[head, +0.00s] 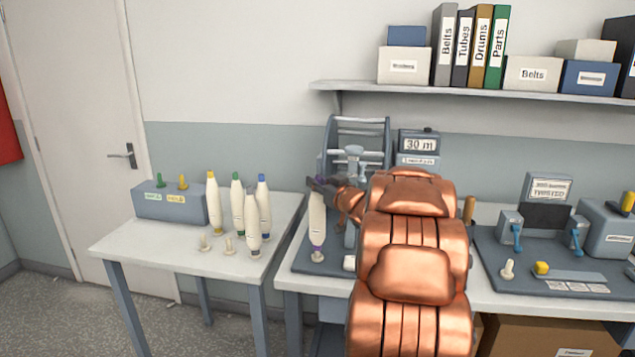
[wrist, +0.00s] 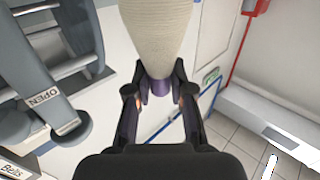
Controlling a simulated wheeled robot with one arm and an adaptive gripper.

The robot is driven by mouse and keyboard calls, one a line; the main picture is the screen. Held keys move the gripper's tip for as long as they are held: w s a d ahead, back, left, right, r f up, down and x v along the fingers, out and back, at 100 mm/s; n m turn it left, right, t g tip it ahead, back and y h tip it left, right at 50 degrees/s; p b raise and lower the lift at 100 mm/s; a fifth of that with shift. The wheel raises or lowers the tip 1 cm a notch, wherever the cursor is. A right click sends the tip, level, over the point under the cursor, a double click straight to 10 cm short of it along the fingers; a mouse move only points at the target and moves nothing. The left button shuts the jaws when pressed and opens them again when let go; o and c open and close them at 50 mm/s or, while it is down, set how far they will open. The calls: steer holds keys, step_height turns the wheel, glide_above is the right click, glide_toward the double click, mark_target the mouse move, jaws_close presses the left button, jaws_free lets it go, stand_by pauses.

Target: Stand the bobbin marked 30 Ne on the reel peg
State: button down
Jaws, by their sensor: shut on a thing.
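My gripper (wrist: 157,92) is shut on a cream bobbin (head: 317,218) with purple ends. In the head view it grips the bobbin near its top, and the bobbin hangs upright. In the wrist view the purple end of the bobbin (wrist: 158,86) sits between my two fingertips. The bobbin's lower end is right over a pale peg (head: 317,257) on the dark base of the reel machine (head: 355,150). I cannot tell whether the bobbin is around the peg or just above it. No 30 Ne mark is readable on the bobbin.
Several bobbins with yellow, green and blue ends stand on the left table (head: 130,245), with two bare pegs (head: 204,242) in front. A grey block (head: 165,203) stands behind. A display (head: 418,143) reads 30 m. My arm hides the bench middle.

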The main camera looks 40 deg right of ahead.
steer(key=shift+f+b, duration=0.65)
steer(key=shift+f, duration=0.6)
steer(key=c, duration=0.9)
jaws_free()
steer(key=shift+c, duration=0.2)
steer(key=s+a, duration=0.2)
steer(key=s, duration=1)
steer(key=shift+a, duration=0.2)
steer(key=shift+w, duration=0.1)
